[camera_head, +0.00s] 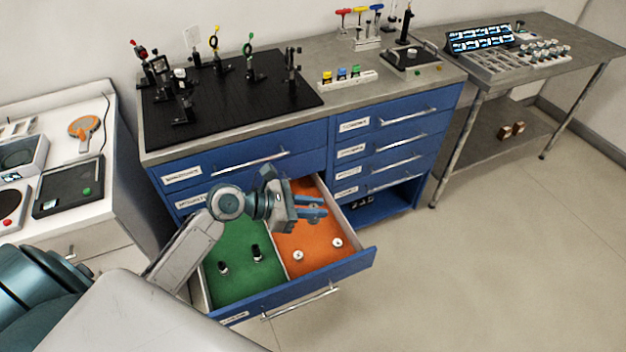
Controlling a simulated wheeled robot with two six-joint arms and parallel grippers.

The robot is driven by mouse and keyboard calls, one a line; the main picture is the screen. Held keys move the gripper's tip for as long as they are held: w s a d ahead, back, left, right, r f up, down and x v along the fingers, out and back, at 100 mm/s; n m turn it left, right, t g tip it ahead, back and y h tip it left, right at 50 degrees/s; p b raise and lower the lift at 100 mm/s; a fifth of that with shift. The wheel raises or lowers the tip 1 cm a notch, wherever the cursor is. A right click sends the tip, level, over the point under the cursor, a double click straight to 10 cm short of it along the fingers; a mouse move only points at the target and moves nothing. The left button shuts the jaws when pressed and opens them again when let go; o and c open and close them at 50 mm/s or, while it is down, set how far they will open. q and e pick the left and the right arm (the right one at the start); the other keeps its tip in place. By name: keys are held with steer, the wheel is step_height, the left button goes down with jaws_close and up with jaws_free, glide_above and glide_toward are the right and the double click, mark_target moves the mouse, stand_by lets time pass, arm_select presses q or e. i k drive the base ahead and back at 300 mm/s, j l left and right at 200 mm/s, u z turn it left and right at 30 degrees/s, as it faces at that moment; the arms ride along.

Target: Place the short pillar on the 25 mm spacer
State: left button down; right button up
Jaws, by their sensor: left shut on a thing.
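My left gripper (312,207) reaches over the orange side (318,230) of the open drawer, with its blue fingers shut on a small greyish thing. The fingers mostly hide this thing, and I cannot tell whether it is the short pillar. Two small dark upright posts, one at the left (223,267) and one nearer the divider (256,252), stand on the green side (235,285) of the drawer. Two small pale round pieces, one near the divider (298,256) and one further right (337,242), are on the orange side. Their sizes cannot be read. My right gripper is not in view.
The blue drawer front (320,286) sticks out over the floor. A black breadboard (235,95) with optics mounts lies on the bench above. A coloured-block rack (348,78) and a small plate with a post (410,58) stand to its right. Floor at right is clear.

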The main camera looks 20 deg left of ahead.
mark_target(413, 51)
steer(key=i+l+u, duration=0.1)
steer(key=u, duration=0.35)
steer(key=i+l+u, duration=0.1)
steer(key=u, duration=0.35)
steer(key=i+l+u, duration=0.2)
steer(key=l, duration=0.35)
steer(key=i+l+u, duration=0.2)
steer(key=l, duration=0.35)
steer(key=l+u, duration=0.15)
steer(key=l, duration=0.45)
steer(key=i+l+u, duration=0.2)
steer(key=l, duration=0.4)
steer(key=k, duration=0.1)
